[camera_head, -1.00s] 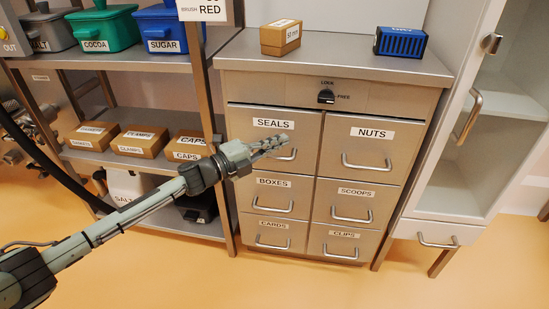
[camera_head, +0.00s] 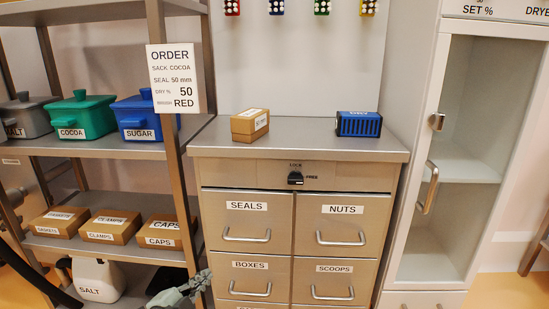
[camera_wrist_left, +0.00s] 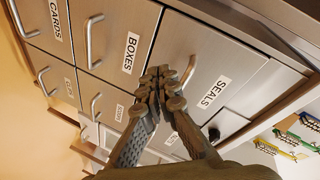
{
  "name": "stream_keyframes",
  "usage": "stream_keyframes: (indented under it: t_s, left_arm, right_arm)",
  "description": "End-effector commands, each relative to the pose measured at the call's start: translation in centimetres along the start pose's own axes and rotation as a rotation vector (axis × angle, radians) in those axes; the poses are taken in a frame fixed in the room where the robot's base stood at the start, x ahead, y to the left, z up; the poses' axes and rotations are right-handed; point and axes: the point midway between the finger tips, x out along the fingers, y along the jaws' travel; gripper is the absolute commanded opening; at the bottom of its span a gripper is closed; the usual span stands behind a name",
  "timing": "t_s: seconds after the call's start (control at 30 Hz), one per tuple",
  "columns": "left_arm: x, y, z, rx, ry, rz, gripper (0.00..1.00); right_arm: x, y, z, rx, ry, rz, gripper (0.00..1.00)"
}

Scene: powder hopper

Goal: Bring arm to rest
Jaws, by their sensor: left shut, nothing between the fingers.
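My left gripper (camera_head: 203,278) is at the bottom of the head view, in front of the shelf post and left of the BOXES drawer (camera_head: 224,267). It is shut and empty. In the left wrist view its closed fingers (camera_wrist_left: 163,84) point toward the drawer fronts and overlap the SEALS drawer handle in the picture. I cannot tell a touch there. My right gripper is in neither view.
The drawer cabinet (camera_head: 297,172) has its visible drawers shut; a carton (camera_head: 250,126) and a blue box (camera_head: 358,124) stand on top. The left shelf holds bins, cartons and a SALT sack (camera_head: 95,280). A glass-front cabinet (camera_head: 440,165) stands right.

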Motion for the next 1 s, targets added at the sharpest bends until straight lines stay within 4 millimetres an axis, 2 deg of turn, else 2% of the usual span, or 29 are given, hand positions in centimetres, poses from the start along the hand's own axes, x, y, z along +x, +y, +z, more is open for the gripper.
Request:
stream_keyframes:
  t_s: [0.03,0.1,0.17,0.2,0.3,0.4,0.5,0.6,0.67,1.0]
  left_arm:
    - [-2.0,2.6,2.3,-0.144,-0.141,0.037,0.00]
    - [-4.9,5.8,5.6,-0.303,-0.323,0.082,0.00]
    - [-7.8,8.5,7.9,-0.423,-0.468,0.122,0.00]
    - [-9.9,10.3,9.2,-0.495,-0.560,0.149,0.00]
    - [-15.2,14.3,11.4,-0.646,-0.763,0.210,0.00]
    - [-19.8,17.3,12.5,-0.754,-0.921,0.259,0.00]
    - [-23.1,19.2,12.9,-0.823,-1.027,0.293,0.00]
    - [-24.9,20.1,13.0,-0.856,-1.084,0.310,0.00]
    - [-25.3,20.3,13.1,-0.865,-1.099,0.315,0.00]
    - [-25.4,20.4,13.1,-0.863,-1.102,0.316,0.00]
  right_arm:
    - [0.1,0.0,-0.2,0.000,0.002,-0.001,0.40]
    - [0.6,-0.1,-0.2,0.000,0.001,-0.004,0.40]
    - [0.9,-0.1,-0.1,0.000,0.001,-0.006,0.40]
    - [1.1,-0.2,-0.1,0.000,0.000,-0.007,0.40]
    - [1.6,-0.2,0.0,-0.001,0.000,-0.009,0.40]
    - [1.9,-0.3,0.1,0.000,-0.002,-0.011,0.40]
    - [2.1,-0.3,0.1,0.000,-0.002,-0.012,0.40]
    - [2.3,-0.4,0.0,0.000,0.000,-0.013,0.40]
    - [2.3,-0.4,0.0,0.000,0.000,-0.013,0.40]
    - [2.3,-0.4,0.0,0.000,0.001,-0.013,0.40]
